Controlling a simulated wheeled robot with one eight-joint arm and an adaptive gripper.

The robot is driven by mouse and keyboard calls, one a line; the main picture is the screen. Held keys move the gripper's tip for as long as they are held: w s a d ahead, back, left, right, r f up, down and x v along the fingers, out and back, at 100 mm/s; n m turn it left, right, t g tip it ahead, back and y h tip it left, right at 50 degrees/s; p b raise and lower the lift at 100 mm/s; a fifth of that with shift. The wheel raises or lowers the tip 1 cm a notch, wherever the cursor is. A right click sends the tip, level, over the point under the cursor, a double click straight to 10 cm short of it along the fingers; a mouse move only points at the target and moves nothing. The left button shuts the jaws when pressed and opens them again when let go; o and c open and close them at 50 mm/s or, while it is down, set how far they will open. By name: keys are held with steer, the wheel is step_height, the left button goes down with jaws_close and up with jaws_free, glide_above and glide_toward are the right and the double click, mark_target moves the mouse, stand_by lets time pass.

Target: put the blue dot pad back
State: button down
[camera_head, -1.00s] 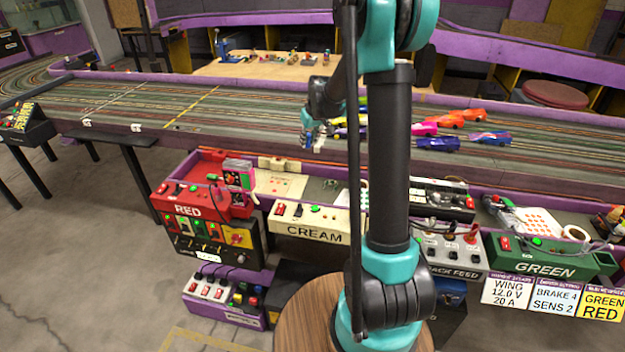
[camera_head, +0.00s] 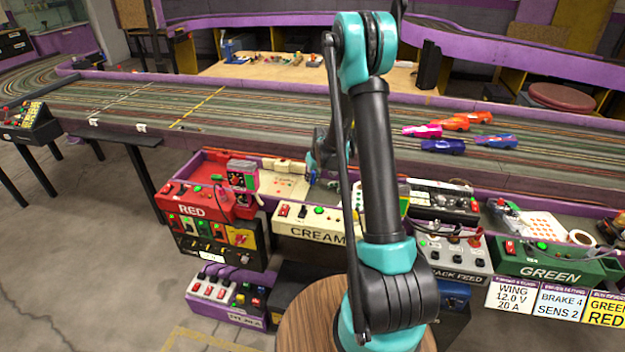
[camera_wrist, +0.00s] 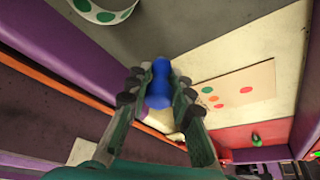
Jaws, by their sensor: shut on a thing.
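My gripper (camera_wrist: 160,92) is shut on the blue dot pad (camera_wrist: 158,82), a rounded blue piece with a narrow waist, held between the two fingers in the wrist view. Below it is the cream station's tray, with a card (camera_wrist: 238,88) bearing red, orange and green dots just to the right. In the head view my gripper (camera_head: 318,165) is low over the cream station (camera_head: 305,229), partly behind my arm, and the pad cannot be made out there. Whether the pad touches the surface below cannot be told.
The red station (camera_head: 190,203) stands to the left and the green station (camera_head: 545,262) to the right. A roll with green dots (camera_wrist: 103,10) is at the wrist view's top left. Purple track walls run behind, with several slot cars (camera_head: 443,146) on the track.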

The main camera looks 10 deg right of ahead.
steer(key=shift+f, duration=0.4)
steer(key=shift+f, duration=0.1)
steer(key=c, duration=1.3)
jaws_free()
steer(key=shift+c, duration=0.2)
steer(key=v, duration=1.1)
steer(key=s+d+r+m, duration=0.1)
steer(key=s+r, duration=0.2)
steer(key=s, duration=0.5)
steer(key=s+r+m, duration=0.1)
steer(key=s+r, duration=0.2)
steer(key=s, duration=0.4)
steer(key=s+f+m, duration=0.1)
steer(key=s, duration=0.8)
steer(key=s+d+f+h, duration=0.1)
steer(key=s, duration=0.8)
steer(key=shift+d+f+m, duration=0.35)
steer(key=shift+m, duration=0.05)
